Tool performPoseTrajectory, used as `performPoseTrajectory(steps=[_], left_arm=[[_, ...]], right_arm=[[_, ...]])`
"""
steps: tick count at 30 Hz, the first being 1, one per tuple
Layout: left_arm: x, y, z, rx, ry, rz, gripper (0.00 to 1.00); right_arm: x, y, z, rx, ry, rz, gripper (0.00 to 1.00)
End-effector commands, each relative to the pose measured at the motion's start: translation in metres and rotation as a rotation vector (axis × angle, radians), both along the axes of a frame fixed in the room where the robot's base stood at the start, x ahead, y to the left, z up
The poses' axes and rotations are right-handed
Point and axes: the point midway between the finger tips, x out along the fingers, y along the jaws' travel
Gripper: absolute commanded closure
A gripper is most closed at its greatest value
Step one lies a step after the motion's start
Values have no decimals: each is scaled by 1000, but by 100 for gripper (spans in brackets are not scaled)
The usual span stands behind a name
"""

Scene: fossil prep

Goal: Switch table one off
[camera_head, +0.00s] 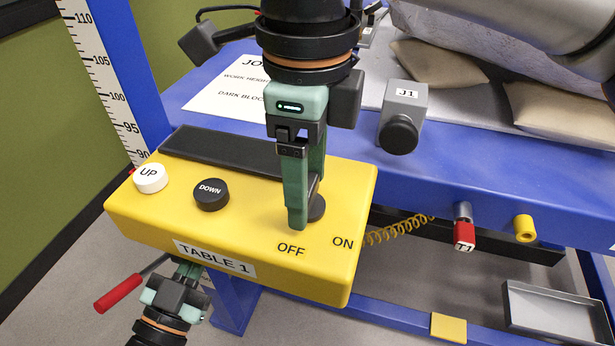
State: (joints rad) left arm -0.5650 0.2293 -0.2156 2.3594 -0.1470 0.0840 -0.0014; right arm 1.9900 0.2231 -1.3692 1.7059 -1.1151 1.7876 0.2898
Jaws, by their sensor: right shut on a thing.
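The yellow control box (240,240) labelled "TABLE 1" is fixed at the front left of the blue table. Its top has a white UP button (150,178), a black DOWN button (211,194) and the words OFF and ON near the right end. A dark switch knob (317,208) shows partly behind the fingers of my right gripper (300,220), behind OFF and left of ON. My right gripper points down and is shut on the knob; the fingers hide much of it. My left gripper (186,272) is below the box's front edge, its fingertips hidden.
A red-handled lever (118,293) sticks out beside my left gripper. A grey J1 block with a black knob (398,135) and pale cushions (440,62) are on the table (460,160). A coiled yellow cord (395,232) hangs by a red-tipped plug (464,235). A measuring scale (105,80) stands left.

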Motion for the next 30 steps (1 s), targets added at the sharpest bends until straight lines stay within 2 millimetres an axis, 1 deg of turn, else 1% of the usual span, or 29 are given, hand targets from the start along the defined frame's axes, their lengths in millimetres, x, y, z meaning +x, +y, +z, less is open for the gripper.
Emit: performPoseTrajectory(steps=[6,18,19,24,27,30], left_arm=[[1,0,4,2,-20,-1,100],[0,0,5,1,-23,-2,100],[0,0,5,1,-23,-2,100],[0,0,4,1,-20,-1,100],[-1,0,3,1,-17,-2,100],[-1,0,3,1,-15,-2,100]], right_arm=[[0,0,0,0,1,-40,86],[0,0,0,0,0,-48,86],[0,0,0,0,1,-48,29],[0,0,0,0,0,-47,10],[0,0,0,0,0,-46,0],[0,0,0,0,0,-45,0]])
